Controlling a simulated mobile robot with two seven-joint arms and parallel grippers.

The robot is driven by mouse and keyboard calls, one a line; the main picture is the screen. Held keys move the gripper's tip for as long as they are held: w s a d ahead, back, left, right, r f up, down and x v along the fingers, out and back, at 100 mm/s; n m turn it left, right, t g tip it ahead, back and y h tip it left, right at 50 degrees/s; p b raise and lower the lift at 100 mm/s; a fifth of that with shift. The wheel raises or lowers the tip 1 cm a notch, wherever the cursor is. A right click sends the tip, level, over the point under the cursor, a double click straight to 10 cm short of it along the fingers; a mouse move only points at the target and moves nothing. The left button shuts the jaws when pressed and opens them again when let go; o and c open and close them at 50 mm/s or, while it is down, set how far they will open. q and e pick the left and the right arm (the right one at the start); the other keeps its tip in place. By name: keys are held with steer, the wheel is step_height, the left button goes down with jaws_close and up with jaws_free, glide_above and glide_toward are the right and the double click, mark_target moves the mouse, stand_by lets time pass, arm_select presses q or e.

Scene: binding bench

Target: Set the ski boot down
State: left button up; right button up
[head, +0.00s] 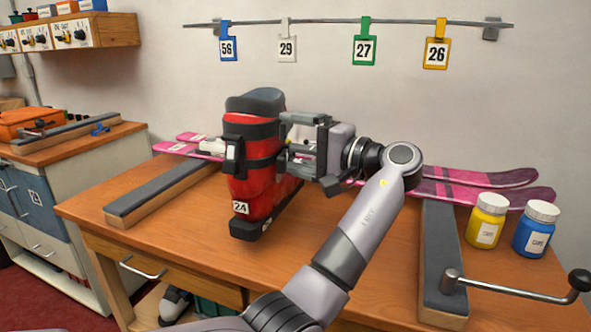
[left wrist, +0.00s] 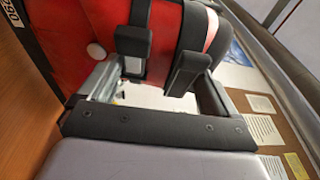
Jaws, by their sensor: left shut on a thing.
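The ski boot (head: 262,135) is red and black, with a white tag reading 24 low on its front. It stands upright over the middle of the wooden bench (head: 190,235); I cannot tell for sure whether its sole touches the top. My left gripper (head: 287,148) is shut on the boot's upper part, reaching it from the right side. In the left wrist view, the red boot shell (left wrist: 75,40) with dark straps fills the space at the jaws (left wrist: 160,62). The gripper hides part of the boot's right side. My right gripper is not in view.
Grey-padded rests lie at left (head: 160,190) and right (head: 437,255) of the bench. Pink skis (head: 485,180) lie along the back. A yellow jar (head: 487,222), a blue jar (head: 535,228) and a crank handle (head: 515,290) are at right. Numbered tags (head: 363,45) hang above.

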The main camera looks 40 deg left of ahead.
arm_select(q)
steer(key=shift+f, duration=2.1)
steer(key=shift+f+b, duration=0.15)
steer(key=shift+b, duration=0.15)
steer(key=o, duration=1.7)
steer(key=shift+f, duration=0.15)
steer(key=shift+o, duration=0.2)
steer(key=d, duration=0.7)
steer(key=shift+w+d, duration=0.15)
steer(key=shift+d, duration=0.15)
